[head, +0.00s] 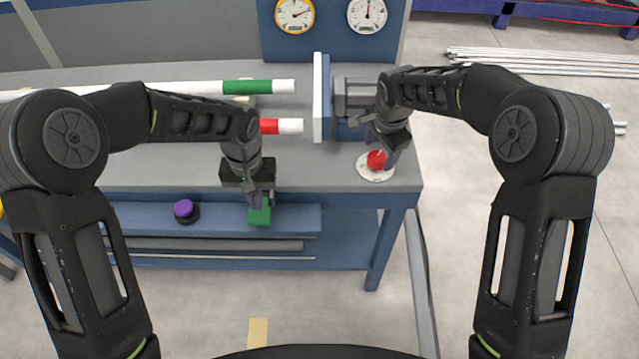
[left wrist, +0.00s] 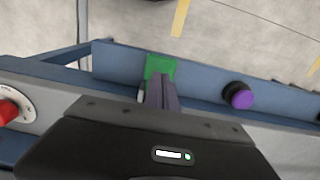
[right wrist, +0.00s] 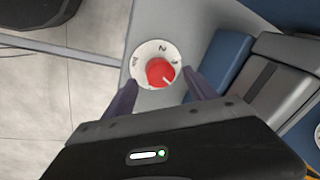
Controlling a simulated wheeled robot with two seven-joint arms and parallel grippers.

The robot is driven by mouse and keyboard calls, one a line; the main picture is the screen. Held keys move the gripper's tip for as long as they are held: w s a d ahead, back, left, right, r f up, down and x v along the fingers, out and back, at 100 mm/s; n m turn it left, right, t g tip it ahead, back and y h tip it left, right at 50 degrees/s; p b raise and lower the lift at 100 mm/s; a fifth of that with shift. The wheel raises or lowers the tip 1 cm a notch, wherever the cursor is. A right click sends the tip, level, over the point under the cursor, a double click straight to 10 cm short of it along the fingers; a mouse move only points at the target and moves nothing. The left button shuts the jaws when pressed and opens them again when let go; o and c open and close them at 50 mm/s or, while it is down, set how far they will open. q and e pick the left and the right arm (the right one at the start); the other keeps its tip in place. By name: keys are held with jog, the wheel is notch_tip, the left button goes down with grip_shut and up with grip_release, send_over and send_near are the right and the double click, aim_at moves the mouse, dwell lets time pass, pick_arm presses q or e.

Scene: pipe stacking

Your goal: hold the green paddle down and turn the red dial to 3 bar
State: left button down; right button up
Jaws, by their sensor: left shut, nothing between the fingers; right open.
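The green paddle (head: 260,216) is at the front edge of the bench. My left gripper (head: 262,204) is shut with nothing between its fingers, its tips at the paddle; the left wrist view shows the tips over the near part of the paddle (left wrist: 160,64). I cannot tell how far the paddle is pressed. The red dial (head: 377,160) sits on a white numbered disc (head: 366,175) at the right of the bench top. My right gripper (right wrist: 158,88) is open, its fingers on either side of the dial (right wrist: 158,72), with no visible grip. A 2 shows on the disc; other marks are unclear.
A purple knob (head: 185,209) is left of the paddle. Two gauges (head: 295,14) (head: 367,14) stand on the back panel. Pipes with green (head: 247,87) and red (head: 269,126) bands point toward a blue-and-white plate (head: 319,98). Loose pipes lie on the floor at right.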

aim_at(259, 216)
pick_arm(q)
jog(key=shift+f, duration=0.15)
jog(key=shift+f, duration=2.25)
jog(key=shift+s+f, duration=0.1)
jog(key=shift+f, duration=0.15)
pick_arm(e)
jog(key=m, duration=0.3)
jog(key=shift+a+h, duration=0.1)
jog(key=shift+h, duration=0.3)
pick_arm(q)
jog(key=shift+s+f, duration=0.1)
pick_arm(e)
jog(key=m, duration=0.2)
jog(key=shift+m+h, duration=0.3)
jog(key=shift+m, duration=0.1)
jog(key=shift+f, duration=0.1)
